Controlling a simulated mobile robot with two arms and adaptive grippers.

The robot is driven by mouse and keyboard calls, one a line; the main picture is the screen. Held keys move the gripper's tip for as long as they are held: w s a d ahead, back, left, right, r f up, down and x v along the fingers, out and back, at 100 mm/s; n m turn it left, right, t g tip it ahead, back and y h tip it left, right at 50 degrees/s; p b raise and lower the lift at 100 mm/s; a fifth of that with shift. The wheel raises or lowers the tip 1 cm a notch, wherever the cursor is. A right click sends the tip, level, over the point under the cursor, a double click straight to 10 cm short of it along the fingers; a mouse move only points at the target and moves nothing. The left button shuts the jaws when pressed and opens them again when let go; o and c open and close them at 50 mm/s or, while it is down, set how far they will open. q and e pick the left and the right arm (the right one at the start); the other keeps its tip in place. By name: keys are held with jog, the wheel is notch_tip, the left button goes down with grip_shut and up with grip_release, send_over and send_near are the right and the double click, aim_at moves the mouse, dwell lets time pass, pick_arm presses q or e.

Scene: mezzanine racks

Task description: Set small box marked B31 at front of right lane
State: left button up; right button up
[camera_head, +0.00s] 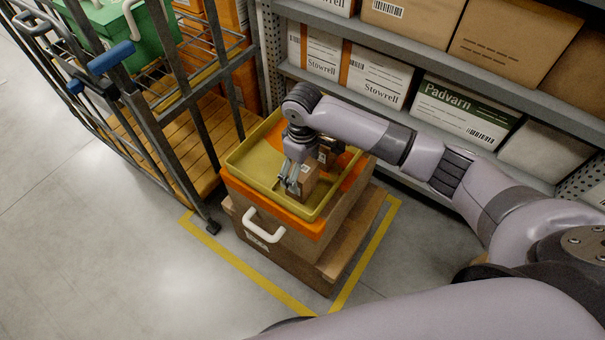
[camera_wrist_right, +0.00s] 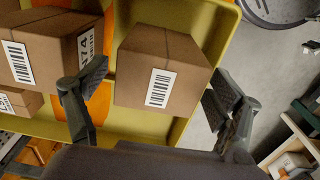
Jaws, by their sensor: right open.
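A yellow tray (camera_head: 240,158) sits on top of a stacked container in the head view, with orange areas on its floor and around it. A small brown box (camera_head: 308,181) stands in the tray at my right gripper (camera_head: 295,177). In the right wrist view this box (camera_wrist_right: 160,72) shows a barcode label and lies between the open fingers of my right gripper (camera_wrist_right: 160,105). I cannot read B31 on it. A second brown box (camera_wrist_right: 42,50), with a barcode and "74" partly visible, stands to its left in that view. My left gripper is not in view.
The tray's stack includes an orange-rimmed tote with a white handle (camera_head: 264,227), inside yellow floor tape (camera_head: 240,272). A caged cart (camera_head: 190,110) stands close on the left. Shelves with cartons (camera_head: 465,108) run behind and right. The floor at front left is clear.

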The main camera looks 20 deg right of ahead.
notch_tip(320, 180, up, 9)
jog(key=shift+f, duration=0.1)
dwell(0.4)
